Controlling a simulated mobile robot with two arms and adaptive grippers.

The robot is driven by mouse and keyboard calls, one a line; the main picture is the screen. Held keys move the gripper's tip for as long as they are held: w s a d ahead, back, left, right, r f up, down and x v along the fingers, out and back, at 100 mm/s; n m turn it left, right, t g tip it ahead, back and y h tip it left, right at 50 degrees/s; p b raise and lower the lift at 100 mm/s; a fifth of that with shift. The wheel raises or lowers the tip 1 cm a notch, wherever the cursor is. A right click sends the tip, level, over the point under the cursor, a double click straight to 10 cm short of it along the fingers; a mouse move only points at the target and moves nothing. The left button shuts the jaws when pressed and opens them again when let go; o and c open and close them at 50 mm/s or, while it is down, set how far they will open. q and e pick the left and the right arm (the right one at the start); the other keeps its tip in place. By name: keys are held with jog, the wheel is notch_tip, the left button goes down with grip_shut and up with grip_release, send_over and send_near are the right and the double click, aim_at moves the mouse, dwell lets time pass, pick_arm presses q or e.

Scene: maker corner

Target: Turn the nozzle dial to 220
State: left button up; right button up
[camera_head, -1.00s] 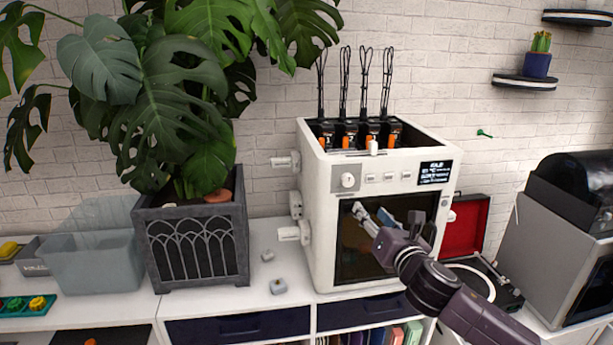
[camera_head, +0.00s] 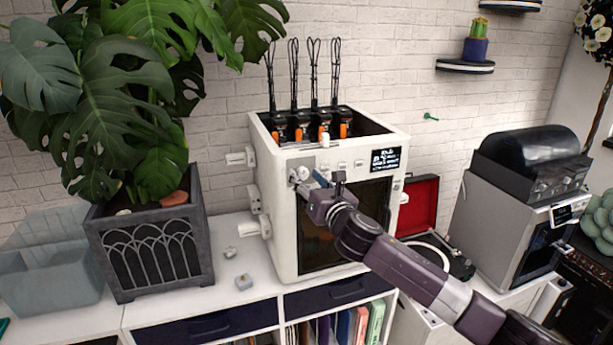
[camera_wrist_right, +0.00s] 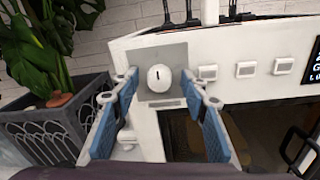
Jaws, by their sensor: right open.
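The nozzle dial is a round white knob (camera_wrist_right: 160,78) on a grey plate (camera_wrist_right: 163,58) on the front of the white 3D printer (camera_head: 275,225). A short dark mark near its top points about straight up. In the head view the dial (camera_head: 303,172) is partly hidden by my right gripper (camera_head: 308,180). In the right wrist view my right gripper (camera_wrist_right: 164,92) is open, its blue-padded fingers to the left and right of the dial. I cannot tell whether either finger touches it. The printer's display (camera_head: 386,158) is lit, but its text is too small to read. My left gripper is not in view.
Several small white buttons (camera_wrist_right: 246,69) lie right of the dial. A planter with a monstera (camera_head: 155,250) stands left of the printer. A red-lidded record player (camera_head: 418,205) and a grey machine (camera_head: 510,225) stand to the right.

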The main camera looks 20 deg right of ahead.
jog(key=shift+c, duration=0.5)
grip_shut()
jog(key=m, duration=0.5)
jog(key=shift+f+m, duration=0.15)
jog(key=shift+m, duration=0.25)
jog(key=m+b, duration=0.1)
jog(key=m, duration=0.4)
jog(key=shift+m+t, duration=0.3)
jog(key=m+h, duration=0.1)
jog(key=m, duration=0.5)
jog(key=shift+f+m, duration=0.15)
jog(key=shift+m, duration=0.25)
jog(key=m, duration=0.6)
jog(key=shift+a+m+h, duration=0.1)
jog(key=shift+m+h, duration=0.2)
